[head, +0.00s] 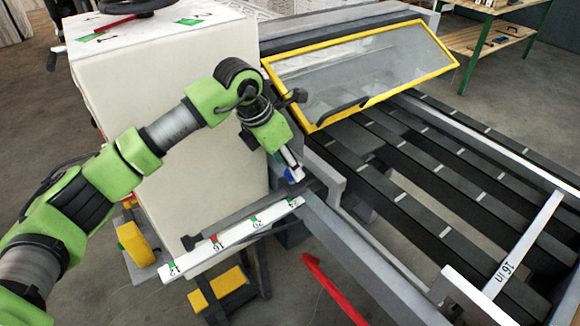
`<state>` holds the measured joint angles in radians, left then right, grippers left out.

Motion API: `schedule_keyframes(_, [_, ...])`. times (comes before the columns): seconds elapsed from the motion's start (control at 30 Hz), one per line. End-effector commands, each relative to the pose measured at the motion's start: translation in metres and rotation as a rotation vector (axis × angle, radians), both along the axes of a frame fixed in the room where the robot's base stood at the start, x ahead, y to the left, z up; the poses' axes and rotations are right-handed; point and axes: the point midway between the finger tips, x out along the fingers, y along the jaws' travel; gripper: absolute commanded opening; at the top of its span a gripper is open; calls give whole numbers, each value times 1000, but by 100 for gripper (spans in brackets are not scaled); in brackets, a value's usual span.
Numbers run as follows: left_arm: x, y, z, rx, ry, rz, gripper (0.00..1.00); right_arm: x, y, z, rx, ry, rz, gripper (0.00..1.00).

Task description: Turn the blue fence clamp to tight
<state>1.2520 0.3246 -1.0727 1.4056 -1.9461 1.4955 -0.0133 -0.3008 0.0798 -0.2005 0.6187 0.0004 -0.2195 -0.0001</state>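The blue fence clamp (288,173) shows as a small patch of blue at the inner end of the white fence scale (230,238). My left gripper (293,170) points down at it, and its fingertips overlap the clamp in the head view. The gripper and arm hide most of the clamp, so its lever angle does not show. I cannot tell whether the fingers touch it or how far apart they are. My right gripper is not in view.
A large cream machine cabinet (160,85) stands behind my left arm. A yellow-framed clear guard (365,70) sits above the dark slatted bed (400,170). A red bar (330,285) sticks up below the rail. A wooden bench (490,38) stands at the back right.

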Motion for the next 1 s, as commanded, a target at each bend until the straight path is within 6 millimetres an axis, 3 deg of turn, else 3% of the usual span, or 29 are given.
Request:
schedule_keyframes(0.2, [-10,15,46,0,-5,0,44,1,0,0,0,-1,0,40])
schedule_keyframes(0.4, [-18,26,77,1,-3,-1,44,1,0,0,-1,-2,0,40])
schedule_keyframes(0.6, [-21,30,88,0,0,-1,44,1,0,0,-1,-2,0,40])
schedule_keyframes(1.0, [-21,30,89,0,0,-1,44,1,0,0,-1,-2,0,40])
